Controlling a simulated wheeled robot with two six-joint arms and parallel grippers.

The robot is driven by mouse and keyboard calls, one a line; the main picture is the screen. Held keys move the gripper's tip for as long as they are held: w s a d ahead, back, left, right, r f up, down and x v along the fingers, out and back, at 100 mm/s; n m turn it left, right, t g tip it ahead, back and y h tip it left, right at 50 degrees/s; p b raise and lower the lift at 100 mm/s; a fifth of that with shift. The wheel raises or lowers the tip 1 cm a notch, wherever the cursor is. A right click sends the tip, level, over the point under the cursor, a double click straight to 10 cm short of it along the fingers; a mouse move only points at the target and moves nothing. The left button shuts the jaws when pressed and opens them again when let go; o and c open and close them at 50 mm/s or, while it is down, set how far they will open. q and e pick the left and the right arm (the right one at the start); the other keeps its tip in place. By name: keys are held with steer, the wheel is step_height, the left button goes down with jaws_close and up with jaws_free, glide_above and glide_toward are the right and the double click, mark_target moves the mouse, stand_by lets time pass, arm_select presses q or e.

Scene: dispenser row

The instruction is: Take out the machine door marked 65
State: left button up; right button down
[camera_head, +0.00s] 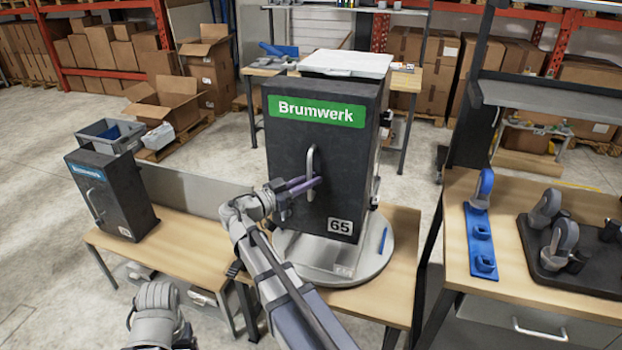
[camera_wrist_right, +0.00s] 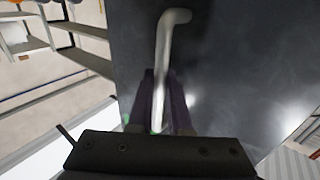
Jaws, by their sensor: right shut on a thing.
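The machine door marked 65 (camera_head: 290,190) is a dark upright panel with a green "Brumwerk" label and a white 65 plate. It stands at the front of a machine on a round grey turntable (camera_head: 375,265). Its silver bar handle (camera_head: 310,160) is vertical. My right gripper (camera_head: 316,184) is shut on the handle's lower part. In the right wrist view the handle (camera_wrist_right: 172,60) runs up from between the two dark fingers (camera_wrist_right: 164,105). My left arm's end (camera_head: 155,312) shows at the bottom left; its fingers cannot be made out.
A smaller dark Brumwerk machine door or box (camera_head: 110,195) stands on the left of the bench (camera_head: 190,250). A blue pen-like thing (camera_head: 383,240) lies on the turntable. A right-hand table (camera_head: 455,190) holds a blue stand and a black tray (camera_head: 590,275) with casters.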

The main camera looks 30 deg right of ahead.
steer(key=s+a, duration=0.7)
steer(key=a, duration=0.1)
steer(key=shift+s+a, duration=0.25)
steer(key=shift+a, duration=0.1)
stand_by(1.8)
steer(key=shift+a+r, duration=0.1)
stand_by(0.6)
